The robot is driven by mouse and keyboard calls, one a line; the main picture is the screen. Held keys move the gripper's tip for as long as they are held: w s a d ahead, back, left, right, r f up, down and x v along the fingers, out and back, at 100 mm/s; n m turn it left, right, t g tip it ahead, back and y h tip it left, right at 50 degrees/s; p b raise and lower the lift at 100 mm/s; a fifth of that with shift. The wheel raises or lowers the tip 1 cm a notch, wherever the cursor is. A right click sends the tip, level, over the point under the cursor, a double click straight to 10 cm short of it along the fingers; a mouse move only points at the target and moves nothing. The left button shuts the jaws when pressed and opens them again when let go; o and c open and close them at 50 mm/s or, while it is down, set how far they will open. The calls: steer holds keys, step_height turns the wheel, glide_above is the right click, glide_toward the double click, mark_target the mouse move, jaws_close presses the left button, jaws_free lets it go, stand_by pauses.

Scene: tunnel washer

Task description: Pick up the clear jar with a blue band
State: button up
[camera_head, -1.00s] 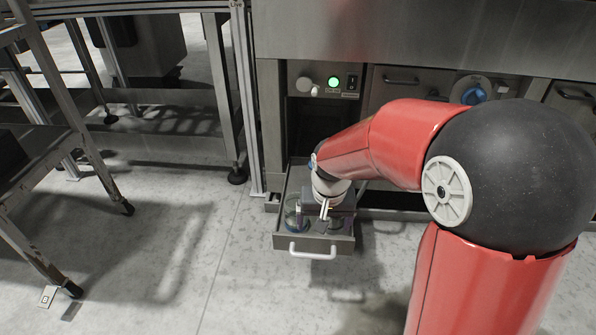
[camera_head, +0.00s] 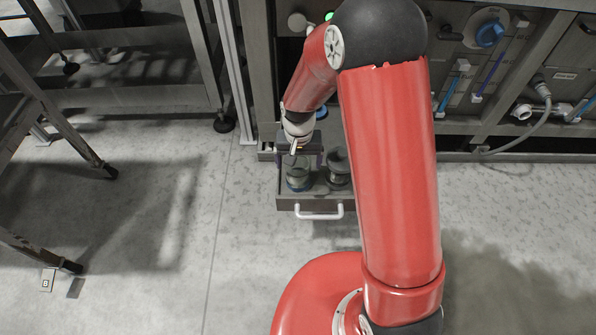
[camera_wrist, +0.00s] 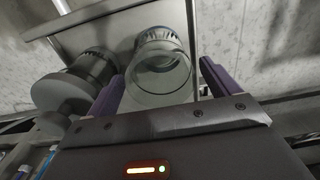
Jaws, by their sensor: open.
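The clear jar with a blue band (camera_head: 298,177) stands in the open drawer (camera_head: 318,205), on its left side. In the wrist view the jar (camera_wrist: 160,62) shows its round rim facing the camera, between the two purple fingers. My gripper (camera_wrist: 160,88) is open, with one finger at each side of the jar; whether they touch it I cannot tell. In the head view my gripper (camera_head: 298,158) is above the jar and partly hides its top.
A dark grey lidded container (camera_head: 338,170) stands beside the jar in the drawer; it is close to the left finger in the wrist view (camera_wrist: 75,85). The drawer's white handle (camera_head: 319,214) is at its front. A metal-legged stand (camera_head: 60,110) is at the left. The floor between is clear.

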steer(key=f, duration=0.4)
steer(key=shift+s, duration=0.2)
steer(key=c, duration=1.1)
steer(key=shift+c, duration=0.2)
steer(key=shift+r, duration=0.1)
